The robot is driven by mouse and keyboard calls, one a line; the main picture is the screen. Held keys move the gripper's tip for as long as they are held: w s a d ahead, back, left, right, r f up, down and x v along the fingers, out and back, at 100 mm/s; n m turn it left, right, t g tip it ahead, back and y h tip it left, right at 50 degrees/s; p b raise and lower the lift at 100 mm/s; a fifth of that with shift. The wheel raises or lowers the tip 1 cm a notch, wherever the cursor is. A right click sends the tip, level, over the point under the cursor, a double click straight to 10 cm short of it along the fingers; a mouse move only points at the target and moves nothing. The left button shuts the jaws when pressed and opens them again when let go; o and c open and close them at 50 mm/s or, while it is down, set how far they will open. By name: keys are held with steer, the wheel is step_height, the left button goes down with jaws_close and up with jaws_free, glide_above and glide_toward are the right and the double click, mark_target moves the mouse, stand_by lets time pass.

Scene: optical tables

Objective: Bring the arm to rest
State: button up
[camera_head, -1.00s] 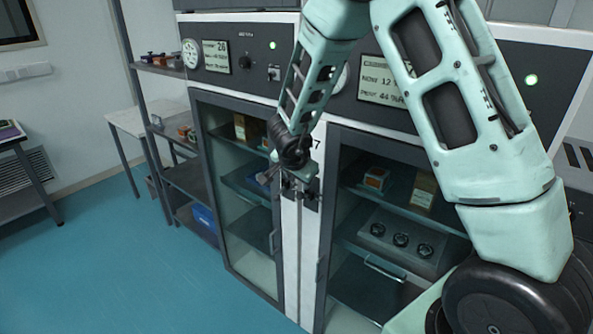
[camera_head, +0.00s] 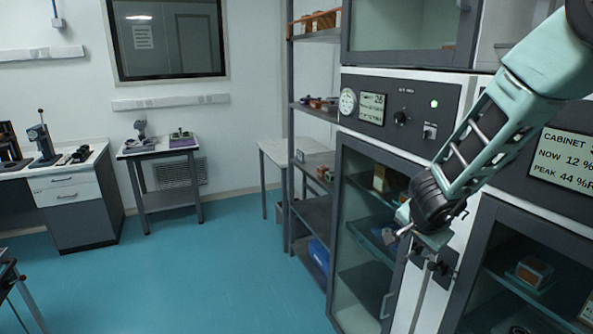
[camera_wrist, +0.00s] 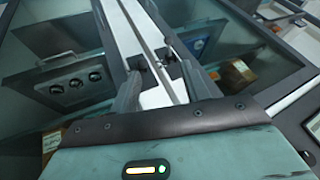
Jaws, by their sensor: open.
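My arm comes in from the upper right of the head view and bends down in front of the cabinets. My gripper (camera_head: 436,260) hangs at its end, in front of the white strip between two glass-doored cabinets. In the wrist view my gripper (camera_wrist: 158,88) shows two dark fingers set apart, with nothing between them. The white strip (camera_wrist: 150,45) between the cabinet doors lies beyond the fingers. I cannot tell the exact gap between the fingers and the cabinet front.
The left cabinet door (camera_head: 365,240) and the right cabinet door (camera_head: 510,265) look closed. An open shelf rack (camera_head: 312,213) stands left of them. A small table (camera_head: 165,150) and a white bench (camera_head: 70,183) are farther back. The blue floor (camera_head: 200,270) on the left is clear.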

steer(key=s+a+n+g+y+b, duration=0.1)
steer(key=s+a+n+y+b, duration=0.2)
steer(key=s+a+n, duration=0.5)
steer(key=s+a+n+y+b, duration=0.2)
steer(key=s+a+y, duration=0.25)
steer(key=a, duration=0.75)
steer(key=s+d+f+n+g+h+b, duration=0.1)
steer(key=s+n, duration=0.4)
steer(key=s, duration=0.5)
steer(key=s+d+f+n+g+h+b, duration=0.1)
steer(key=s+f+n+g+h+b, duration=0.2)
steer(key=s, duration=0.7)
steer(key=shift+s+d+f+n+g+b, duration=0.3)
steer(key=shift+n+g+b, duration=0.2)
steer(key=shift+n, duration=0.4)
steer(key=shift+a, duration=0.1)
